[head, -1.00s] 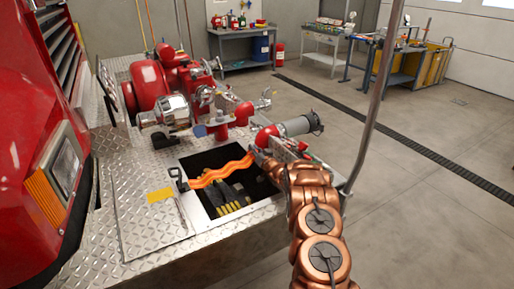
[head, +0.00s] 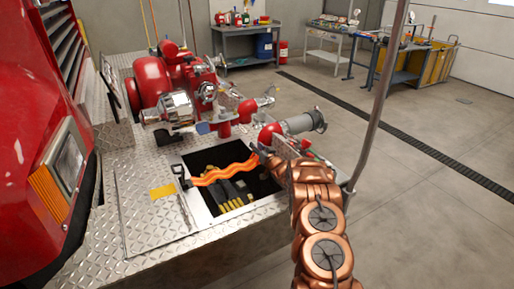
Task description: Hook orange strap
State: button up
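The orange strap (head: 226,172) is wavy and stretches across the open dark compartment (head: 262,187) in the diamond-plate bumper. Its left end meets a black hook-like piece (head: 181,176) at the compartment's left rim. Its right end reaches the far right rim, beside the tip of my gripper (head: 262,153). My copper-coloured arm comes in from the lower right and partly hides the gripper. I cannot tell whether its fingers are closed on the strap or only next to it.
Yellow-and-dark items (head: 232,193) lie inside the compartment. The red pump (head: 151,84) with chrome fittings stands behind it, and a grey capped pipe (head: 300,123) lies just beyond my gripper. A vertical metal pole (head: 378,95) rises right of my arm. The red truck front (head: 35,100) is at left.

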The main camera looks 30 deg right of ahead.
jog(key=s, duration=0.7)
jog(key=shift+s, duration=0.2)
dwell(0.6)
jog(key=a+r+g+h, duration=0.2)
jog(key=a+r+g, duration=0.2)
jog(key=r, duration=0.2)
jog(key=s+a+r+g, duration=0.5)
jog(key=s+a+r, duration=0.2)
jog(key=s+a, duration=0.45)
jog(key=s+a+r+n+g, duration=0.1)
jog(key=s+a+g, duration=0.2)
jog(key=s, duration=1.3)
jog(key=s+a+r+n+g+y, duration=0.1)
jog(key=s+a+g, duration=0.3)
jog(key=s+a, duration=0.5)
jog(key=s+a+r+n+g+y, duration=0.1)
jog(key=s+a, duration=0.5)
jog(key=s, duration=1.6)
jog(key=r+g, duration=0.1)
jog(key=g, duration=0.1)
jog(key=shift+s+a+r+n+g, duration=0.15)
jog(key=shift+s+r+n+g, duration=0.05)
jog(key=shift+s+n+g, duration=0.2)
